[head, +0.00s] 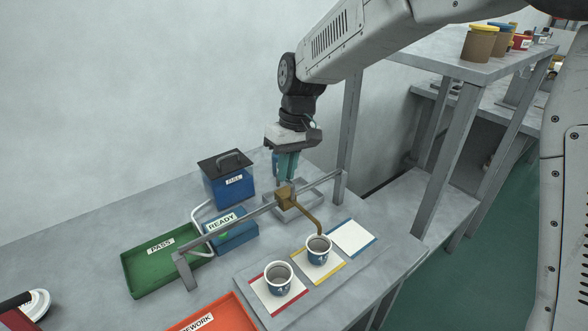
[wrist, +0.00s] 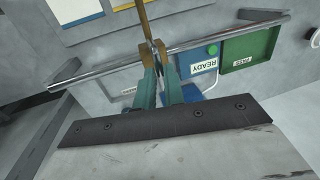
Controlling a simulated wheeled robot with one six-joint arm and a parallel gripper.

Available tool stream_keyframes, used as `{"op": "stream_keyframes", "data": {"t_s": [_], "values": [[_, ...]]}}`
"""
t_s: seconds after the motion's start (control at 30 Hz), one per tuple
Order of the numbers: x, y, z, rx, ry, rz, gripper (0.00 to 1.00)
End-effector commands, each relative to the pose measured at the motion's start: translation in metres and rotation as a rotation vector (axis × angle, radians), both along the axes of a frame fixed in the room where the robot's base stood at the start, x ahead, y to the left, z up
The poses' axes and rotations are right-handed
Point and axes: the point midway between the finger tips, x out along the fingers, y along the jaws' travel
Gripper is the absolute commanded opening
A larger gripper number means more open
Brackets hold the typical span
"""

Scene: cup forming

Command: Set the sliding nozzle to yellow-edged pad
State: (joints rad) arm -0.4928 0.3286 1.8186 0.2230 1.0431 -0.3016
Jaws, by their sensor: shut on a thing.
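The sliding nozzle (head: 308,214) is a brown block on a grey rail (head: 232,223) with a bent tube. Its tube end hangs over a cup (head: 318,249) on the yellow-edged pad (head: 338,270). My gripper (head: 285,180) is shut on the nozzle's block from above. In the wrist view my gripper (wrist: 158,68) has its teal fingers closed at the rail, with the brown nozzle tube (wrist: 146,20) running up from them. A second cup (head: 279,279) stands on the red-edged pad (head: 267,301). The blue-edged pad (head: 352,237) is empty.
A blue READY box (head: 232,232), a green PASS tray (head: 148,270) and an orange REWORK tray (head: 188,327) lie left of the pads. A blue box with a dark lid (head: 229,192) stands behind. A shelf post (head: 350,130) rises near the rail's far end.

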Motion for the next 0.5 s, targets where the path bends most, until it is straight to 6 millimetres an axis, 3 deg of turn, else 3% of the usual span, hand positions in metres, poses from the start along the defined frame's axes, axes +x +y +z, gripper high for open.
{"op": "stream_keyframes", "data": {"t_s": [0.37, 0.4, 0.47, 0.5], "values": [[0.0013, 0.0021, 0.0011, 0.002, -0.003, 0.004, 0.0], [0.0014, 0.002, 0.0011, 0.003, -0.004, 0.004, 0.16], [0.0013, 0.0019, 0.001, 0.002, -0.003, 0.003, 0.33], [0.0013, 0.0017, 0.0009, 0.002, -0.003, 0.003, 0.33]]}}
